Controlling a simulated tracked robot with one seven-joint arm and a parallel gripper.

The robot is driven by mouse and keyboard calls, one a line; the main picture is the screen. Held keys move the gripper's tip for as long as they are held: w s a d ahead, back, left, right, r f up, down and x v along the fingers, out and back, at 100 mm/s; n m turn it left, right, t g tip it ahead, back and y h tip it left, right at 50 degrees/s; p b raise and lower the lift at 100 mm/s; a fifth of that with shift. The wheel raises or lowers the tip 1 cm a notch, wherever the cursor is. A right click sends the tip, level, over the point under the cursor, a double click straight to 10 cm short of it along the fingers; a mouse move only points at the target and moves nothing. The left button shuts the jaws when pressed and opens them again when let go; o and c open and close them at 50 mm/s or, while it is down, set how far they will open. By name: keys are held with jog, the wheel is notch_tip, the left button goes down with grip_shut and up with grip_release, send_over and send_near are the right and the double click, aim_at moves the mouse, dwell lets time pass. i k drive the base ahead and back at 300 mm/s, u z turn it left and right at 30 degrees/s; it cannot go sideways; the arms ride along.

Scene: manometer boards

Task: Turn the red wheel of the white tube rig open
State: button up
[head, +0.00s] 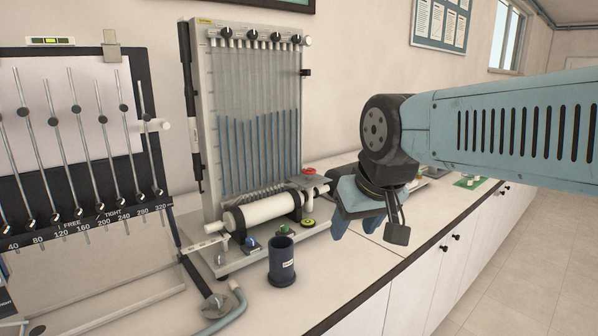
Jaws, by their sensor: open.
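The white tube rig (205,120) stands upright on the bench against the wall, with a row of clear tubes partly filled with blue liquid. Its small red wheel (309,171) sits at the rig's lower right, above the right end of the white horizontal cylinder (262,211). My gripper (356,228) is open and empty, its blue fingers pointing down over the bench. It is to the right of the red wheel and lower in the picture, apart from it as far as I can tell. Whether the wheel is open or closed does not show.
A dark cup (282,262) stands in front of the rig, near blue and green knobs (250,243). A black-framed board with several slanted rods (85,150) stands at left. A grey-blue hose (232,308) lies at the front. Bare bench (345,262) shows below my gripper.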

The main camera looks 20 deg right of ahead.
aim_at(308, 171)
jog(key=u, duration=0.65)
jog(key=k, duration=0.85)
jog(key=z, duration=0.7)
jog(key=i, duration=1)
jog(key=u, duration=0.05)
